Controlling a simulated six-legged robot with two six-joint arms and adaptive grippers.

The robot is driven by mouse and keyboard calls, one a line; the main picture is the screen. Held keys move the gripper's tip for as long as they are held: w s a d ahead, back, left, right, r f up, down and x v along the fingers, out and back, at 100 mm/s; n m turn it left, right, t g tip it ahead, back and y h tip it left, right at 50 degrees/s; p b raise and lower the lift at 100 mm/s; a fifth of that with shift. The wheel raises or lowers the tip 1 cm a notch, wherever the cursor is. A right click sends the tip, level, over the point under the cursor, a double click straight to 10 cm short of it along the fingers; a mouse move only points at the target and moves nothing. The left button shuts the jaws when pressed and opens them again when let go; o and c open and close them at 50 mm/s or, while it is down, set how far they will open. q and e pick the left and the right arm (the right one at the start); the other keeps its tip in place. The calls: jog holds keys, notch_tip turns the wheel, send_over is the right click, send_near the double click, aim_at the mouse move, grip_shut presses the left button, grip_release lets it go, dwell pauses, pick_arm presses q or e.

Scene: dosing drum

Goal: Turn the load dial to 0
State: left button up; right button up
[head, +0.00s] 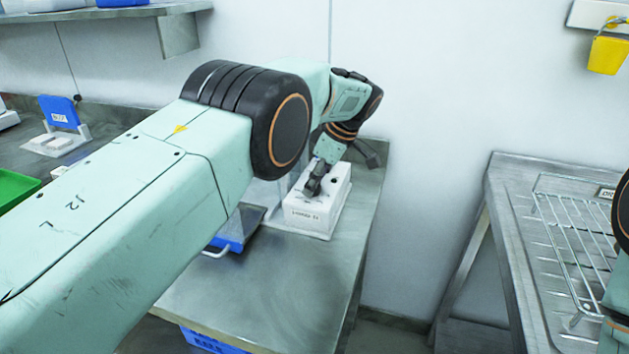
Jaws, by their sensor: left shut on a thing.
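A white box (320,208) with a small printed label on its front stands near the back of the metal table. My left gripper (312,187) points down onto the top of this box. It is shut on a small part there, which I take to be the load dial. The gripper covers the dial, so its pointer and scale cannot be read. Only part of my right arm shows at the right edge; its gripper is out of view.
A blue tray with a pale handle (235,232) lies left of the box, partly behind my left arm. The table front (290,285) is clear. A wire rack (578,235) sits on the right-hand bench. A yellow container (607,54) hangs on the wall.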

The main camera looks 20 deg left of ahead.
pick_arm(q)
jog(key=shift+w+r+n+g, duration=0.1)
jog(key=shift+n+g, duration=0.3)
jog(key=shift+n, duration=0.7)
jog(key=o, duration=1.2)
jog(key=shift+d, duration=0.1)
jog(key=shift+c, duration=0.2)
jog(key=shift+m, duration=0.6)
jog(key=shift+m+t, duration=0.3)
jog(key=shift+t, duration=0.1)
